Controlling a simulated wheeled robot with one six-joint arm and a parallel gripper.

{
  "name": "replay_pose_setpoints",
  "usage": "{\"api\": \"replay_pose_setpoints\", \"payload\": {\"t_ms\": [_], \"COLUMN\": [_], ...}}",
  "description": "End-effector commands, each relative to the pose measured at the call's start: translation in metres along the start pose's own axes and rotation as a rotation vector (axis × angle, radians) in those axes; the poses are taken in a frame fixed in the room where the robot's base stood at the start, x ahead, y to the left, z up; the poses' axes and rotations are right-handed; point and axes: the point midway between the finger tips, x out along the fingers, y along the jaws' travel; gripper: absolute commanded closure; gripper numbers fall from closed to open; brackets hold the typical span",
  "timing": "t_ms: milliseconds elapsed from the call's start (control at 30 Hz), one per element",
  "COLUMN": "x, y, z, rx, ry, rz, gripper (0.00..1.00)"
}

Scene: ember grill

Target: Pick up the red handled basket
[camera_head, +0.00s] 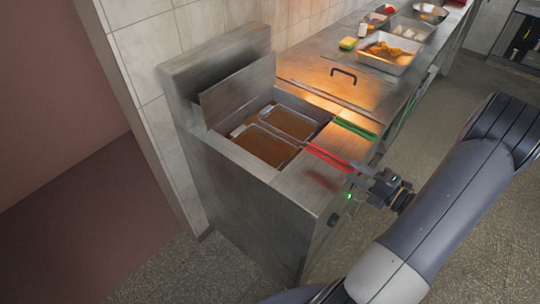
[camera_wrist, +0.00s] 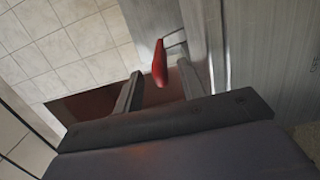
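The red-handled basket (camera_head: 264,148) sits in the brown oil of the fryer, the nearer of two baskets. Its red handle (camera_head: 327,156) sticks out over the fryer's front ledge towards my gripper (camera_head: 360,175). In the wrist view the red handle (camera_wrist: 160,62) stands between the fingertips of my gripper (camera_wrist: 161,72), with a gap visible on each side. My gripper is open and holds nothing. The basket itself is mostly out of the wrist view.
A green-handled basket (camera_head: 290,122) sits beside it in the fryer (camera_head: 245,195). A raised metal lid (camera_head: 238,92) stands behind. To the right are a counter with a black handle (camera_head: 344,74) and a food tray (camera_head: 390,52). Open floor lies in front.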

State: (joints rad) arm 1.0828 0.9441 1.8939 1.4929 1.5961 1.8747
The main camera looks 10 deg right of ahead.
Motion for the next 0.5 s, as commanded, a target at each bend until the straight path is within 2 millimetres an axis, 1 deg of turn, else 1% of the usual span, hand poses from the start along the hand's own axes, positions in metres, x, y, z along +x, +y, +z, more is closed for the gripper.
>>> {"api": "replay_pose_setpoints", "payload": {"t_ms": [233, 400, 500], "x": [0.018, 0.042, 0.053], "y": [0.002, 0.003, 0.002], "z": [-0.001, -0.002, -0.002], "rx": [0.001, 0.0, -0.001], "ry": [0.004, 0.005, 0.004], "rz": [0.0, -0.001, -0.001], "gripper": [0.62, 0.62, 0.62]}}
